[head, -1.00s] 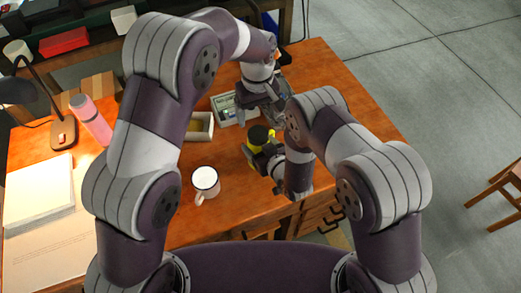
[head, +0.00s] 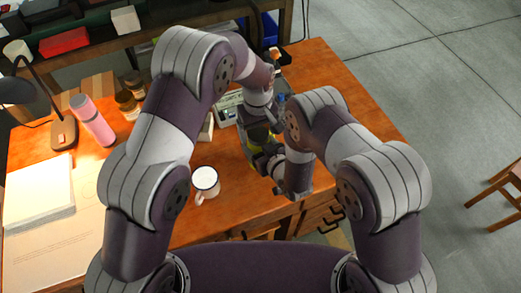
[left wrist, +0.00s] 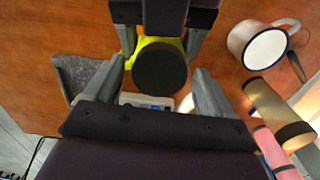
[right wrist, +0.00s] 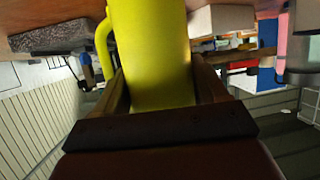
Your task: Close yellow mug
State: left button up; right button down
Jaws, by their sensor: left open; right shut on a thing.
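The yellow mug (head: 251,156) stands near the desk's right front, mostly hidden by my arms in the head view. Its smooth yellow body (right wrist: 155,50) fills the right wrist view, with the handle at left. My right gripper (head: 264,163) is shut on the mug's body from the side. A dark round disc (left wrist: 160,68), looking like a lid, covers the mug's top in the left wrist view; how firmly it sits I cannot tell. My left gripper (left wrist: 160,82) is open above the mug, its fingers on either side of the disc and apart from it.
A white enamel mug (head: 205,182) stands left of the yellow one. A box (head: 228,106) lies behind. The desk's right part is clear.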

pick_arm(q)
jog(key=c, duration=1.1)
jog(key=shift+m, duration=0.9)
jog(key=o, duration=1.3)
jog(key=shift+c, duration=0.2)
notch_tip(320, 180, up, 12)
